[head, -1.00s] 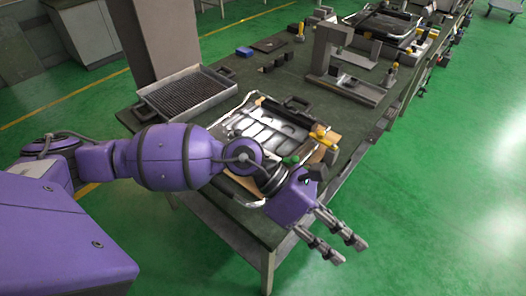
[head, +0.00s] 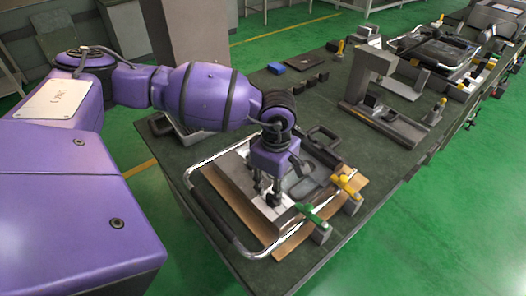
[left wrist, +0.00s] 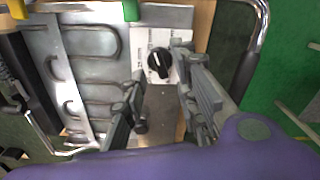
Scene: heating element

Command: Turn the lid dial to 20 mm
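The lid dial is a black round knob (left wrist: 159,63) with a white mark, on a white printed label on a metal plate (left wrist: 162,108). I cannot read its setting. My left gripper (head: 267,192) points down over the near part of the heating element unit; its fingers largely hide the dial in the head view. In the left wrist view, the fingers of my left gripper (left wrist: 158,75) are apart, one on each side of the dial's line. I cannot tell whether they touch it. My right gripper is out of view.
A chrome tubular frame (head: 228,232) surrounds the unit. Green (head: 312,220) and yellow (head: 345,183) clamps sit at its right edge. A grey metal stand (head: 370,80) and a blue box (head: 276,68) are farther back on the dark table (head: 207,243).

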